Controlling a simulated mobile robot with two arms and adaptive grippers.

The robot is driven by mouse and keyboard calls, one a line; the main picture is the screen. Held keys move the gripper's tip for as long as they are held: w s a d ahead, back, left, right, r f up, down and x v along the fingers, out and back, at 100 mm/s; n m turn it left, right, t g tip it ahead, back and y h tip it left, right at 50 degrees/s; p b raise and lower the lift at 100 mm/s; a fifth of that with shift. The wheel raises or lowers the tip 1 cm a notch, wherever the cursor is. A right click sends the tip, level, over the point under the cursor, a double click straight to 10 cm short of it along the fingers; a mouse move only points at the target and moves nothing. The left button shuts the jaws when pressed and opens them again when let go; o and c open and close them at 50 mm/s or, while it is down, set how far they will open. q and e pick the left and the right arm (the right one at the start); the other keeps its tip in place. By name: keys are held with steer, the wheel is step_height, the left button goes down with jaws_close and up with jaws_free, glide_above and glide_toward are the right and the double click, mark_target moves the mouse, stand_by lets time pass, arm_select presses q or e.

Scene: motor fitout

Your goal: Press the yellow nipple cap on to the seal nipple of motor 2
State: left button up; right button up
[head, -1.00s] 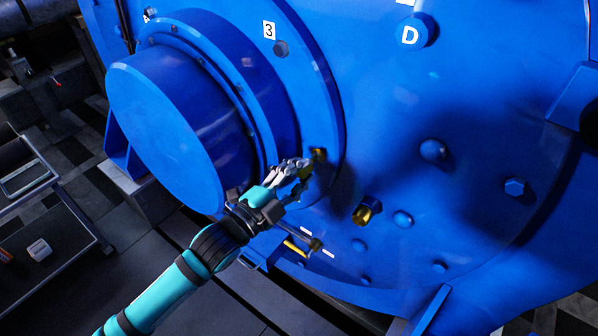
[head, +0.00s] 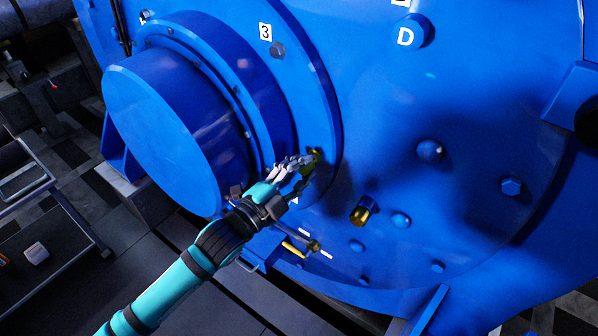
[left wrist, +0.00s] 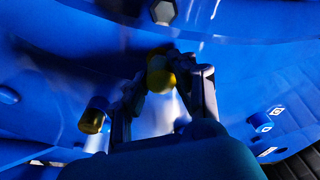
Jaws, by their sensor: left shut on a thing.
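The big blue motor (head: 470,110) fills most of the head view. My left gripper (head: 303,168) is at the lower right of its round end flange, close to a small brass-coloured nipple (head: 316,154). In the left wrist view my left gripper (left wrist: 163,82) is shut on the yellow nipple cap (left wrist: 160,79). The cap sits between the fingertips, in front of the dark nipple end; I cannot tell whether they touch. In the head view the fingers mostly hide the cap. My right gripper is not in view.
Another brass fitting (head: 361,212) sticks out of the motor to the right, and shows left of my fingers in the left wrist view (left wrist: 93,118). A yellow-handled fitting (head: 296,248) is below my gripper. A grey cart (head: 60,205) stands at the left.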

arm_select(q)
steer(key=shift+w+d, duration=0.45)
steer(key=shift+w, duration=0.1)
steer(key=o, duration=0.8)
steer(key=shift+o, duration=0.2)
steer(key=shift+a, duration=0.1)
steer(key=r+v, duration=0.1)
steer(key=v, duration=1)
steer(key=shift+s+a+f, duration=0.25)
steer(key=shift+s+f, duration=0.1)
steer(key=shift+f, duration=0.15)
